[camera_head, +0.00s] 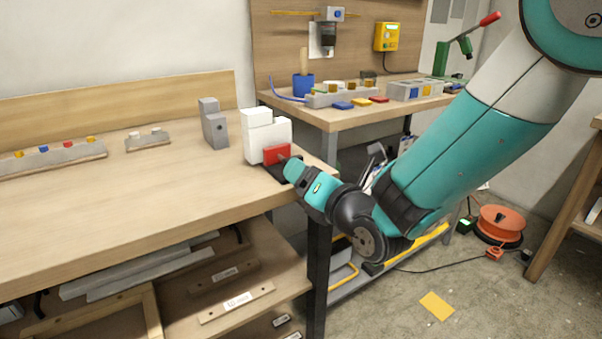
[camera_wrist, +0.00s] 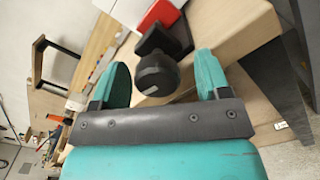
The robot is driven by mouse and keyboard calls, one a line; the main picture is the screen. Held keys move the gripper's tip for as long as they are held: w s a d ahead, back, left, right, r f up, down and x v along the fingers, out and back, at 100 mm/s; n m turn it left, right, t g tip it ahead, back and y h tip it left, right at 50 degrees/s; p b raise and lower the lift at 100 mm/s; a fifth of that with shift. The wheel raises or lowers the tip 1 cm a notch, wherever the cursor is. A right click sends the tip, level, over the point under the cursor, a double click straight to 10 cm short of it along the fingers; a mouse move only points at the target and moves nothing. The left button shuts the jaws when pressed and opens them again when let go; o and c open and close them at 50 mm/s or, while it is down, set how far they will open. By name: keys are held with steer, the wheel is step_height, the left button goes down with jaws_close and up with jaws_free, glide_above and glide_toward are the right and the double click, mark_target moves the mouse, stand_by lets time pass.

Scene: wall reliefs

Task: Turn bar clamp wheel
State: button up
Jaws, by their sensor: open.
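A black round wheel (camera_wrist: 157,75) sits between the two teal fingers of my gripper (camera_wrist: 161,66) in the wrist view, with gaps visible on both sides. The wheel joins a dark clamp body (camera_wrist: 168,36) at the bench edge. In the camera_head view, the red block (camera_head: 277,153) and white block (camera_head: 262,136) of the clamp area stand at the bench's right corner. My gripper (camera_head: 296,171) is open and reaches this corner from the right. It hides the wheel in that view.
The wooden bench (camera_head: 120,195) holds a grey block (camera_head: 213,128) and low grey racks with coloured pieces. A second bench (camera_head: 350,118) behind carries trays and a blue cup (camera_head: 303,86). An orange cable reel (camera_head: 500,224) lies on the floor, which has open room in front.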

steer(key=shift+a, duration=0.1)
steer(key=shift+s+a, duration=0.1)
steer(key=c, duration=0.9)
steer(key=shift+c, duration=0.2)
steer(key=shift+f, duration=0.1)
